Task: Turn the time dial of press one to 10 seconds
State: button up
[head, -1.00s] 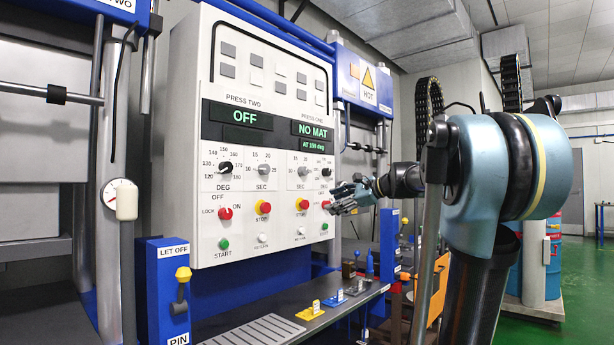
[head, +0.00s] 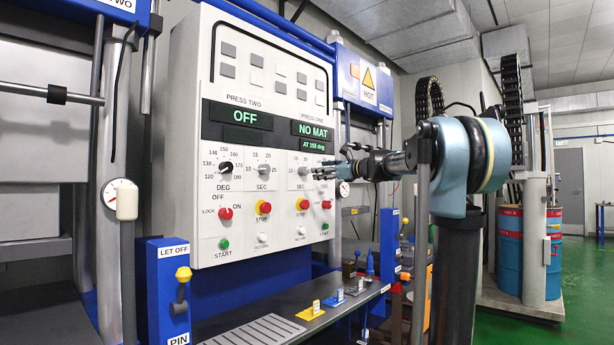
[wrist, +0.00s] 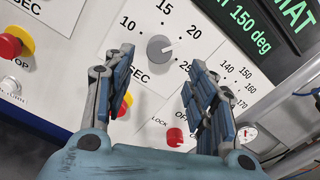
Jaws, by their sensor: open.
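The time dial of press one (wrist: 158,48) is a round grey knob on the white panel, with 10, 15, 20 and 25 and the word SEC around it. Its pointer seems to lie to the right, between 20 and 25, but it is small. In the head view the dial (head: 304,171) is just left of my fingertips. My gripper (wrist: 160,62) is open, one finger on each side of the dial in the wrist view. I see no contact, and the gap in depth is unclear. In the head view my gripper (head: 322,171) points left at the panel.
The press two time dial (head: 264,170) and a temperature dial (head: 225,168) stand to the left. Red stop buttons (head: 303,204) sit below. A red switch (wrist: 175,137) is near my right finger. The press one display (head: 313,130) reads NO MAT.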

aim_at(306, 171)
jog(key=x, duration=0.8)
jog(key=shift+w+a, duration=0.25)
jog(key=shift+a, duration=0.1)
jog(key=c, duration=1)
